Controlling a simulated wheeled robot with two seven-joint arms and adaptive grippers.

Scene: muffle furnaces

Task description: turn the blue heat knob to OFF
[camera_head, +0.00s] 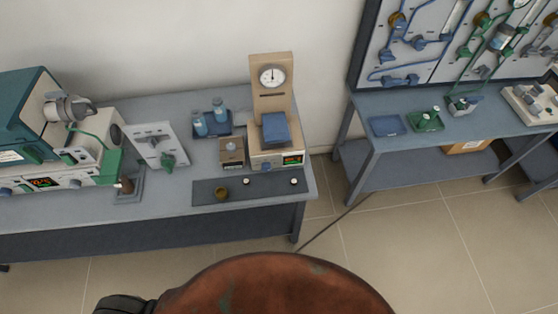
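Two blue knobs show on the grey bench, and their labels are too small to read, so I cannot tell which is the heat knob. One small blue knob (267,167) is on the front of a beige unit (256,156) with a lit display, at the bench's right end. Another blue knob (6,192) is at the far left, low on the front panel of a teal and cream furnace (32,98) with a red-lit display. The pointer positions of both are too small to make out. Neither of my grippers is in view.
On the bench (90,211) stand a white panel with a green knob (168,160), a blue tray with bottles (212,124), a brown box (232,152) and a dark mat (268,190). A second table (460,104) stands right, beyond a floor gap.

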